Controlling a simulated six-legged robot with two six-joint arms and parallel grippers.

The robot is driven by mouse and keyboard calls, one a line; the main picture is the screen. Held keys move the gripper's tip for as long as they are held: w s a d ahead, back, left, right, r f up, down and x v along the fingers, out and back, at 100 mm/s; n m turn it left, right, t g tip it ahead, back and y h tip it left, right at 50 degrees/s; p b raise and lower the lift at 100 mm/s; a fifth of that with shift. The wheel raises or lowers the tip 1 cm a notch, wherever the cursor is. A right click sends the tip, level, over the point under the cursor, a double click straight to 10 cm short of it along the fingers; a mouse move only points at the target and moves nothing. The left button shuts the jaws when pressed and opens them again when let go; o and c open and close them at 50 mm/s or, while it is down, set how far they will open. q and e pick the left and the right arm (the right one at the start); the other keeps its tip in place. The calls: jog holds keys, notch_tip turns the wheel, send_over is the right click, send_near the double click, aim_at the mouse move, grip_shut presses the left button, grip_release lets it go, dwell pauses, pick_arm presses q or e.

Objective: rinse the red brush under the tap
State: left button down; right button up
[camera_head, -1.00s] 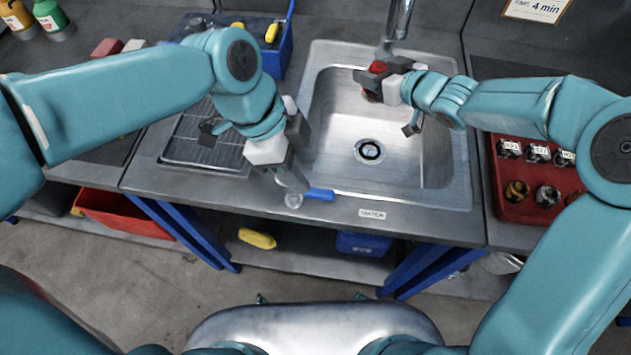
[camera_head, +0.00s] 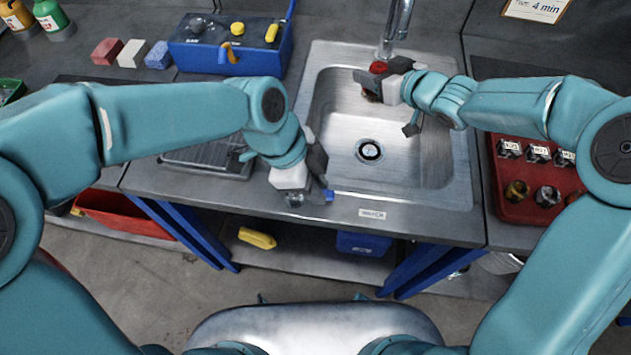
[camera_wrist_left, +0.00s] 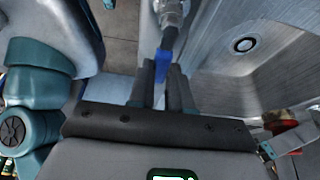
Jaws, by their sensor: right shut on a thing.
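The red brush (camera_head: 378,67) is in my right gripper (camera_head: 384,77), over the back of the sink just below the tap spout (camera_head: 386,48). Its dark lower part hangs below the jaws, and the fingers hide some of it. I see no water stream. My left gripper (camera_head: 318,186) is at the sink's front rim, at a blue lever (camera_head: 329,197) on a metal fitting. In the left wrist view the blue lever (camera_wrist_left: 164,68) shows between the two fingertips, which stand a little apart. I cannot tell whether they touch it.
The steel sink (camera_head: 345,180) with its drain is empty below the brush. A drying rack (camera_head: 205,160) lies left of it, partly behind my left arm. A blue box with knobs (camera_head: 228,58) and several coloured blocks stand behind. A red tray (camera_head: 520,205) of jars is at right.

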pick_arm(q)
jog(key=shift+s+a+m+g+y, duration=0.15)
jog(key=shift+s+m+g, duration=0.15)
jog(key=shift+m, duration=0.6)
jog(key=shift+s+a+m+g+y, duration=0.15)
jog(key=shift+s+m+g, duration=0.15)
jog(key=shift+m, duration=0.6)
jog(key=shift+d, duration=0.1)
jog(key=c, duration=1)
grip_release()
jog(key=shift+c, duration=0.2)
jog(key=shift+r, duration=0.15)
jog(key=v, duration=1.1)
jog(key=shift+a+r, duration=0.2)
jog(key=shift+r, duration=0.15)
